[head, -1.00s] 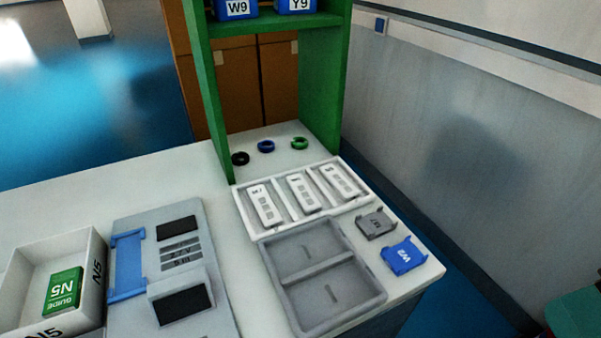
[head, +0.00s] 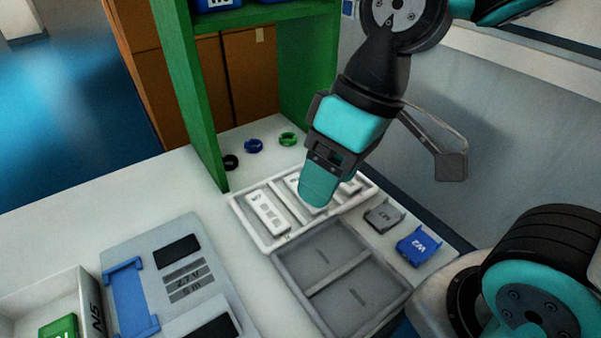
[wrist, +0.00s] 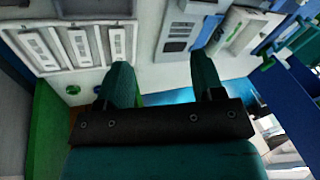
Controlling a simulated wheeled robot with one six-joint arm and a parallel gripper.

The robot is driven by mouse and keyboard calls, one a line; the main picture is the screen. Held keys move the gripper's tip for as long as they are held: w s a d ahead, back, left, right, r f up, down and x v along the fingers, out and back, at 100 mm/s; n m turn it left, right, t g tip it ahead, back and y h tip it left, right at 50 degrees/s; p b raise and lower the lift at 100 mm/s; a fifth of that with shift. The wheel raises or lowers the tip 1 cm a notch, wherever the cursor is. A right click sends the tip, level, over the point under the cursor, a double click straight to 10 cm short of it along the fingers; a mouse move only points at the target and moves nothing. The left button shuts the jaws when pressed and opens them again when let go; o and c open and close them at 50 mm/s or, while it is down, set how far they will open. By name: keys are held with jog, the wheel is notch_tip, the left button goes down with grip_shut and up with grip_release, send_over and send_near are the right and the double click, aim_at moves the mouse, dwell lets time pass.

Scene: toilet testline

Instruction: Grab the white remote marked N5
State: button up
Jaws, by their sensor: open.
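Three white remotes lie in a white three-slot tray (head: 262,241). In the head view the left remote (head: 268,213) is plain to see, the middle one is mostly hidden behind my gripper (head: 318,195), and the right one (head: 352,186) shows partly. Their markings are too small to read, so I cannot tell which is N5. My gripper is open and empty above the tray. In the wrist view my gripper (wrist: 163,72) has its two teal fingers spread wide, and the three remotes (wrist: 116,42) show at the upper left, outside the fingers.
A grey two-compartment tray (head: 285,270) stands in front. A grey bracket (head: 383,216) and a blue bracket (head: 418,247) lie to its right. The green shelf (head: 195,120) rises behind, near three rings (head: 254,146).

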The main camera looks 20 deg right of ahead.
jog(key=w+d+f+m+h+p, duration=0.1)
jog(key=w+d+f+p, duration=0.1)
jog(key=w+d, duration=0.45)
jog(key=w+d+f+m+h+p, duration=0.1)
jog(key=w+d+f+p, duration=0.15)
jog(key=w, duration=0.65)
jog(key=w+d+f+m+h+p, duration=0.1)
jog(key=w+d+f+m+p, duration=0.1)
jog(key=w+d, duration=0.5)
jog(key=shift+h, duration=0.5)
jog(key=f+p, duration=0.1)
jog(key=f, duration=0.3)
jog(key=w+d+f+p, duration=0.1)
jog(key=f, duration=0.4)
jog(key=w+f+p, duration=0.1)
jog(key=f, duration=0.3)
jog(key=shift+w+d+f, duration=0.25)
jog(key=shift+d+f, duration=0.1)
jog(key=shift+f, duration=0.05)
jog(key=f, duration=0.1)
jog(key=f+p, duration=0.1)
jog(key=f, duration=0.1)
jog(key=f+p, duration=0.1)
jog(key=f, duration=0.1)
jog(key=shift+s+a+f, duration=0.1)
jog(key=shift+s, duration=0.15)
jog(key=shift+f+p, duration=0.3)
jog(key=shift+f, duration=0.3)
jog(key=c, duration=0.7)
jog(key=shift+r, duration=0.1)
